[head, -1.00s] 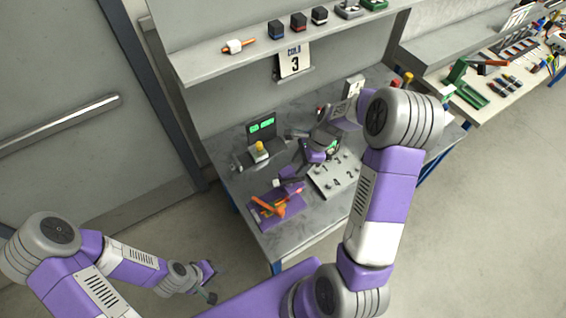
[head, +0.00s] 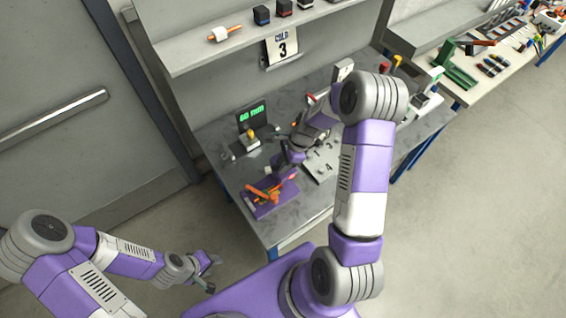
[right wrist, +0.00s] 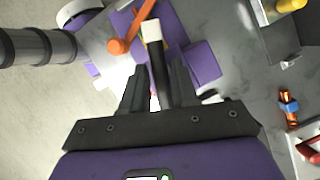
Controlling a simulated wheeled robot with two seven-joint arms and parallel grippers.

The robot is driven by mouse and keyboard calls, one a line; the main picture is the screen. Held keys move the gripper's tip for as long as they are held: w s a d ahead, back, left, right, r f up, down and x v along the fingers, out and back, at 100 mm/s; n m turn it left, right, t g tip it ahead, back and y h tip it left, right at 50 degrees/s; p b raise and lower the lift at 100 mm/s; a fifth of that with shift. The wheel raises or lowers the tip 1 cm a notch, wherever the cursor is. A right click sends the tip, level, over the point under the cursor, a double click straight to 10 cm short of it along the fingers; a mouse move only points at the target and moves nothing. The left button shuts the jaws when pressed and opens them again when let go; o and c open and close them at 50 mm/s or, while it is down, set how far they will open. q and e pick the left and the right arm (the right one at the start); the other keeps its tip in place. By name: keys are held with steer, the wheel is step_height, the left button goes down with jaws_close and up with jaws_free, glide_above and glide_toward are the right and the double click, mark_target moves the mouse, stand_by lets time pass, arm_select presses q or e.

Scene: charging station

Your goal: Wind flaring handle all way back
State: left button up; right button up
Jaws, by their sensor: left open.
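The flaring tool, a purple block (head: 284,200) with an orange handle (head: 262,192), sits on the bench's near left corner. In the right wrist view, the orange handle (right wrist: 139,24) lies slanted, with a round knob at its lower end. My right gripper (right wrist: 158,75) is over the purple block (right wrist: 205,62). A dark rod with a white tip (right wrist: 152,31) shows between its fingers; whether they grip it is unclear. The orange handle is beyond the fingers, to their left. My left gripper (head: 209,268) is open and empty, off the bench over the floor.
A display reading 60 mm (head: 251,113) stands behind the tool, with a yellow-topped fixture (head: 248,137) before it. A light numbered plate (head: 320,163) lies to the right. A shelf (head: 215,52) hangs above. My right arm hides part of the bench.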

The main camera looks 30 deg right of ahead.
jaws_close()
steer(key=shift+w+n, duration=0.1)
steer(key=shift+n, duration=0.2)
steer(key=n+g, duration=0.1)
steer(key=n, duration=0.2)
steer(key=shift+w+n+g, duration=0.1)
steer(key=shift+n+g, duration=0.2)
steer(key=n+g, duration=0.1)
steer(key=n, duration=0.2)
steer(key=shift+w+n+b, duration=0.1)
steer(key=shift+n+b, duration=0.2)
steer(key=shift+b, duration=0.1)
steer(key=n+g, duration=0.1)
steer(key=n, duration=0.1)
steer(key=n+g+h+b, duration=0.1)
steer(key=n, duration=0.2)
steer(key=shift+w+a+n, duration=0.1)
steer(key=shift+n, duration=0.2)
steer(key=n+h, duration=0.1)
steer(key=n, duration=0.1)
steer(key=n+h, duration=0.1)
steer(key=n, duration=0.2)
steer(key=shift+a+g+b, duration=0.15)
steer(key=shift+g+b, duration=0.25)
steer(key=shift+n, duration=0.3)
